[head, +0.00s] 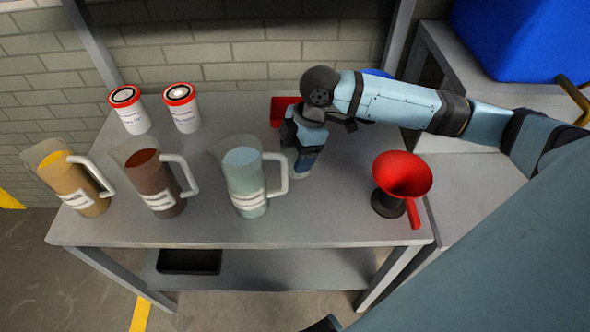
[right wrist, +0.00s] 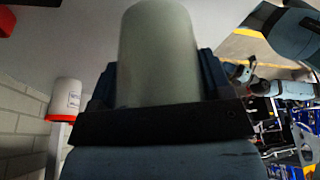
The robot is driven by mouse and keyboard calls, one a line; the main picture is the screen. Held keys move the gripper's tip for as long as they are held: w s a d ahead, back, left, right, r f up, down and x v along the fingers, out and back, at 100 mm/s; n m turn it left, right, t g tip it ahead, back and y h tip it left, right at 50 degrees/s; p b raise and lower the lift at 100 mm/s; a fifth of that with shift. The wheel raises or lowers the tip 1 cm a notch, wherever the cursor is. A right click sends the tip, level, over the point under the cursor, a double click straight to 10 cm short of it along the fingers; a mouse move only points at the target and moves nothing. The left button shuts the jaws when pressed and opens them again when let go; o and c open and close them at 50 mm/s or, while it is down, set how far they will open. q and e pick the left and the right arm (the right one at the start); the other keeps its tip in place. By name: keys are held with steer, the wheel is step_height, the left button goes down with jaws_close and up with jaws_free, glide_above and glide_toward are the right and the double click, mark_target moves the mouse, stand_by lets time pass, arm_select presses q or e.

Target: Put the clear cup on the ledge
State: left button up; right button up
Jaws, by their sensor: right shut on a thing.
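My right gripper (head: 295,165) points down over the grey table, just right of the light-blue pitcher's handle. It is shut on the clear cup (right wrist: 158,55), which shows as a plain grey-green cylinder between the fingers in the right wrist view. In the head view the fingers hide most of the cup, and I cannot tell whether it touches the tabletop. I cannot tell for sure which surface is the ledge. My left gripper is not clearly visible.
The table (head: 330,215) holds several pitchers, including the light-blue one (head: 243,180), two red-lidded white containers (head: 183,112) and a red funnel (head: 403,174) on a dark base. A red object (head: 283,107) lies behind the gripper. The front middle is clear.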

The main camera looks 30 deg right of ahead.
steer(key=shift+f, duration=3.3)
steer(key=shift+f, duration=0.1)
steer(key=o, duration=0.9)
steer(key=shift+o, duration=0.2)
